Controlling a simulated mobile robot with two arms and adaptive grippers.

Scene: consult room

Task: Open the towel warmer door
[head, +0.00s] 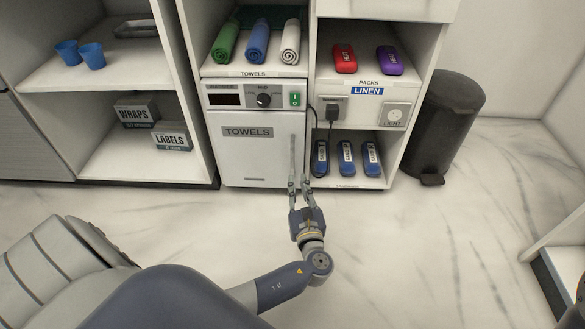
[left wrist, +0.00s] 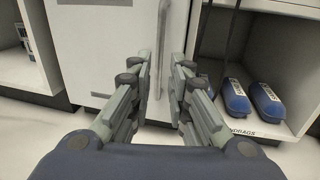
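The towel warmer (head: 215,125) is a white cabinet with a door (head: 258,160) labelled TOWELS and a control panel above it. The door looks shut. A vertical bar handle (head: 293,158) runs along the door's right side; it also shows in the left wrist view (left wrist: 161,40). My left gripper (head: 299,183) is open in front of the lower end of the handle. In the left wrist view its two fingers (left wrist: 160,80) stand on either side of the handle's line, with a gap between them. Whether they touch the handle I cannot tell. My right gripper is not in view.
Rolled towels (head: 257,42) lie on the shelf above. Blue bags (head: 346,158) stand on a low shelf right of the warmer, and a cord hangs from a plug (head: 333,113) there. A dark bin (head: 442,125) stands farther right. The marble floor in front is clear.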

